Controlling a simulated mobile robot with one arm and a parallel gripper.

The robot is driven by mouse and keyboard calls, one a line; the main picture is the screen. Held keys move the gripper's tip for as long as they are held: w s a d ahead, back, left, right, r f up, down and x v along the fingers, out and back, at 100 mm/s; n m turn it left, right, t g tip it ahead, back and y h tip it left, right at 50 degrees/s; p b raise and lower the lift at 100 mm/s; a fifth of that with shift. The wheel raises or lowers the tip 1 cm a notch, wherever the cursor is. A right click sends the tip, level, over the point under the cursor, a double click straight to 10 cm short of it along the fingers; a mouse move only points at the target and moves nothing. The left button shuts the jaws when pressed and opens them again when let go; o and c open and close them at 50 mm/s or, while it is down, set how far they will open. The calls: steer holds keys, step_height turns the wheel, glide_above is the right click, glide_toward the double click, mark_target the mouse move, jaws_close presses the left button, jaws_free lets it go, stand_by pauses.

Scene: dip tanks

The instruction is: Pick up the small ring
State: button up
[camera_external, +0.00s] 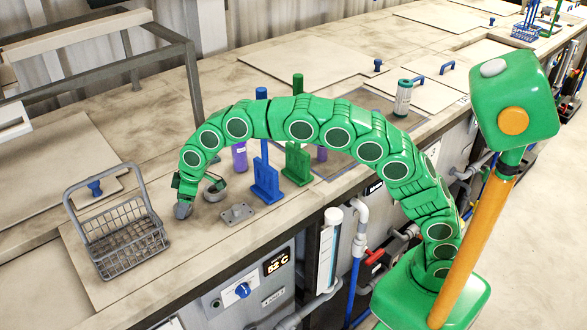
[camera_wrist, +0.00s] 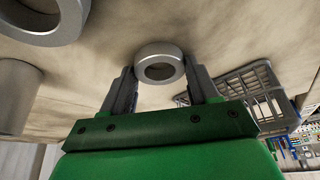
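In the wrist view the small ring (camera_wrist: 160,66), a thick grey band with a round hole, sits between the two fingertips of my gripper (camera_wrist: 161,78). Both fingers meet its outer sides with no clear gap. In the external view my gripper (camera_external: 183,209) points down, low at the bench top, and the small ring cannot be made out apart from it. I cannot tell if the ring still touches the bench. A larger grey ring (camera_external: 215,192) lies just right of my gripper; a large ring also shows at the top left of the wrist view (camera_wrist: 42,20).
A grey wire basket (camera_external: 122,238) stands close left of my gripper. A small grey plate (camera_external: 237,213) lies to the right, with blue (camera_external: 266,175) and green (camera_external: 297,160) upright stands behind. A purple cylinder (camera_external: 240,156) stands behind my gripper. The bench's front edge is near.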

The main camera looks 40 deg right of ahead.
steer(key=c, duration=0.6)
steer(key=shift+o, duration=0.2)
steer(key=shift+r, duration=0.1)
steer(key=shift+r, duration=1.35)
steer(key=shift+s+d+r, duration=0.25)
steer(key=shift+r, duration=0.2)
steer(key=shift+s+d+r, duration=0.2)
steer(key=shift+r, duration=0.2)
steer(key=s+d+r, duration=0.8)
steer(key=s, duration=0.1)
steer(key=shift+s+r, duration=0.2)
steer(key=shift+s, duration=0.2)
